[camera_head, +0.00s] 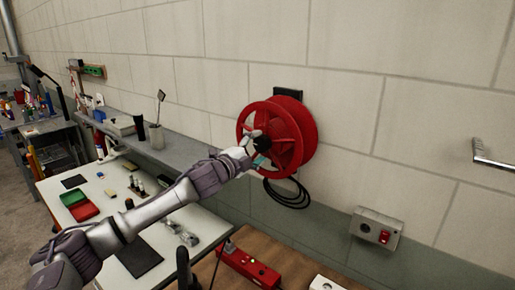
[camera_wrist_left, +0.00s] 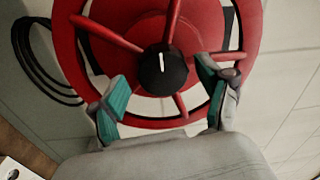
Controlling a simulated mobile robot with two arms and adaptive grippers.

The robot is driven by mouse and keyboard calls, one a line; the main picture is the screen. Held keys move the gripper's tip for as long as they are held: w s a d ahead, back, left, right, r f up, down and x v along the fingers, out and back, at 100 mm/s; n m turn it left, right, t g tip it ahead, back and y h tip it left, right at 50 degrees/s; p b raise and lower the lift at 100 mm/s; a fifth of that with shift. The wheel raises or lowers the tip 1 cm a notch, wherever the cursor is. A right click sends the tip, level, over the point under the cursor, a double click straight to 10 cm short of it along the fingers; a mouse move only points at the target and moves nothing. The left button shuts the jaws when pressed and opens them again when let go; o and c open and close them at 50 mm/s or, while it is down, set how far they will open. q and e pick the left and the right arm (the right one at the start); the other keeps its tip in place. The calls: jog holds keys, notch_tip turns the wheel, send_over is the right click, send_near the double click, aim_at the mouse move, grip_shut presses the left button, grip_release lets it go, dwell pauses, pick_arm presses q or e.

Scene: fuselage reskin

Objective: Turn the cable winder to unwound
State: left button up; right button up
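The cable winder (camera_head: 297,134) is a red spoked reel mounted on the block wall, with a black cable (camera_head: 287,194) hanging in loops under it. It fills most of the left wrist view (camera_wrist_left: 88,62). A black knob (camera_wrist_left: 162,70) with a white line sits at its hub; the line looks nearly upright in that view. My left gripper (camera_head: 257,146) is at the front of the reel. In the wrist view its two teal-padded fingers (camera_wrist_left: 165,88) are spread apart, one on each side of the knob, with gaps between them and the knob. My right gripper is not in view.
A grey box with a red switch (camera_head: 384,236) is on the wall, lower right of the reel. A metal bar handle (camera_head: 493,160) is at the far right. A white worktable (camera_head: 100,203) and a wooden table with a red tool (camera_head: 247,266) lie below.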

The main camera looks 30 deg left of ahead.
pick_arm(q)
jog(key=shift+s, duration=0.15)
jog(key=s, duration=1.1)
jog(key=shift+s+a+f, duration=0.3)
jog(key=shift+s+a, duration=0.05)
jog(key=shift+a, duration=0.1)
jog(key=shift+f, duration=0.1)
